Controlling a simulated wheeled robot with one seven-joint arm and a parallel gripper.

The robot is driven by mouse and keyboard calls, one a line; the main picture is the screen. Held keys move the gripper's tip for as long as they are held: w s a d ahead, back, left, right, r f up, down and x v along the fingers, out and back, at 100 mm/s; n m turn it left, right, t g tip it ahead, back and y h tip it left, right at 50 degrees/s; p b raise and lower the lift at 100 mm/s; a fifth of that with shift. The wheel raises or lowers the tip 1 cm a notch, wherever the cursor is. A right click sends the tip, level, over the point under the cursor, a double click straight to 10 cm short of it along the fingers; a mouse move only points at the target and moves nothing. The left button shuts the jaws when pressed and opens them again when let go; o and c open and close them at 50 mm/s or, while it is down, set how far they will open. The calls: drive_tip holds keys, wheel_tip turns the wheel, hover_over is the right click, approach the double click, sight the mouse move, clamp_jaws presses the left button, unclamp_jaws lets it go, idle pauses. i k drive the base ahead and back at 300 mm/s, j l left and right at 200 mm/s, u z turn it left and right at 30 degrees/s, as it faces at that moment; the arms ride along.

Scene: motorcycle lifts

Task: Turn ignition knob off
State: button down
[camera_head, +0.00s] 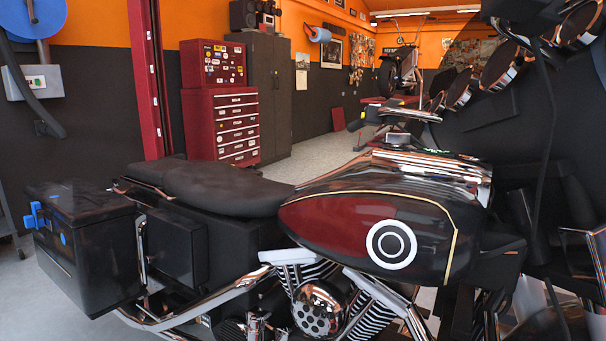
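A motorcycle with a dark red and black fuel tank (330,222) fills the middle of the camera_head view, in side view. A chrome console (425,165) runs along the tank's top. A small raised part (398,139) stands just behind it. I cannot make out clearly which part is the ignition knob, or how it is turned. My gripper is not recognisable in this view, so its place relative to the knob cannot be told.
The black seat (215,186) and a black saddlebag (85,245) are at left. Dark parts with round chrome-rimmed pieces (502,64) crowd the right. A red tool chest (222,125) and a dark cabinet (263,95) stand behind. Open floor (310,155) lies beyond the motorcycle.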

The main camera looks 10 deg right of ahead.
sight(398, 140)
drive_tip(key=i+j, duration=0.55)
drive_tip(key=j, duration=0.25)
drive_tip(key=i+j+z, duration=0.2)
drive_tip(key=z, duration=0.25)
drive_tip(key=i+j+z, duration=0.1)
drive_tip(key=j+z, duration=0.8)
drive_tip(key=i+l, duration=0.05)
